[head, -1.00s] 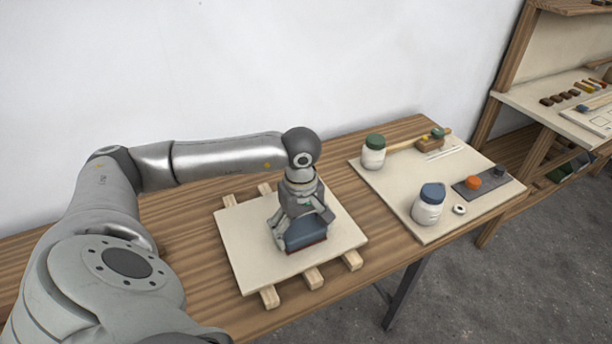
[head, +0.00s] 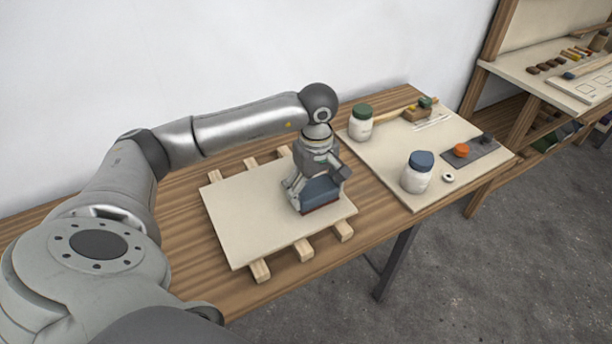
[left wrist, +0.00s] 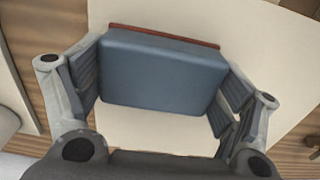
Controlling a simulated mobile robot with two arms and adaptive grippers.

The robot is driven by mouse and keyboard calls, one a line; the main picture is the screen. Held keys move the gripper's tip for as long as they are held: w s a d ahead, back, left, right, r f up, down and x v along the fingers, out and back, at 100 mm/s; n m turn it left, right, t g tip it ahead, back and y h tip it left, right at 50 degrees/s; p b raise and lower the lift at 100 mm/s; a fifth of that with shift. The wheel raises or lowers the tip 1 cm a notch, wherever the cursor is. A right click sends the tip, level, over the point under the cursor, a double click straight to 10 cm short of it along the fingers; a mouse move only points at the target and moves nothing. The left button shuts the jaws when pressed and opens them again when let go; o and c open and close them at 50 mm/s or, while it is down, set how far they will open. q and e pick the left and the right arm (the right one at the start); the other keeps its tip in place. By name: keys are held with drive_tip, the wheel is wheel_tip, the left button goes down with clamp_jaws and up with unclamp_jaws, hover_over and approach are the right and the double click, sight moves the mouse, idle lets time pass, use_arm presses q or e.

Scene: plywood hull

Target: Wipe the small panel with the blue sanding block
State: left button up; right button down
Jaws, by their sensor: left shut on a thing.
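The small panel (head: 252,223) is a pale board lying on wooden battens on the bench. The blue sanding block (head: 321,195) has a reddish-brown underside and rests on or just above the panel's right part; I cannot tell if it touches. My left gripper (head: 318,186) is shut on the block from above. In the left wrist view the block (left wrist: 162,72) sits between the two fingers of the gripper (left wrist: 160,85), with the pale panel (left wrist: 150,130) beneath. My right gripper is out of view.
A pale board (head: 384,165) to the right holds a green-lidded jar (head: 360,125), a blue-lidded jar (head: 416,173), a white ring (head: 448,177) and a dark strip (head: 474,152) with an orange piece (head: 461,150). A wooden shelf (head: 545,85) stands farther right. Bare bench (head: 190,262) lies left of the panel.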

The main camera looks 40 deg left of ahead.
sight(332, 181)
use_arm(q)
drive_tip(key=shift+w+d+b, duration=0.15)
drive_tip(key=shift+w+d, duration=0.15)
drive_tip(key=shift+w, duration=0.35)
drive_tip(key=shift+w+d+b, duration=0.2)
drive_tip(key=shift+w+d, duration=0.05)
drive_tip(key=shift+w, duration=0.45)
drive_tip(key=shift+w+d+b, duration=0.15)
drive_tip(key=shift+w+d, duration=0.15)
drive_tip(key=shift+w, duration=0.35)
drive_tip(key=shift+r, duration=0.15)
drive_tip(key=shift+r+p, duration=1.65)
drive_tip(key=shift+r, duration=1.25)
drive_tip(key=shift+r+p, duration=0.35)
drive_tip(key=shift+r, duration=0.35)
drive_tip(key=shift+r+p, duration=0.4)
drive_tip(key=shift+r, duration=0.45)
drive_tip(key=shift+s, duration=0.1)
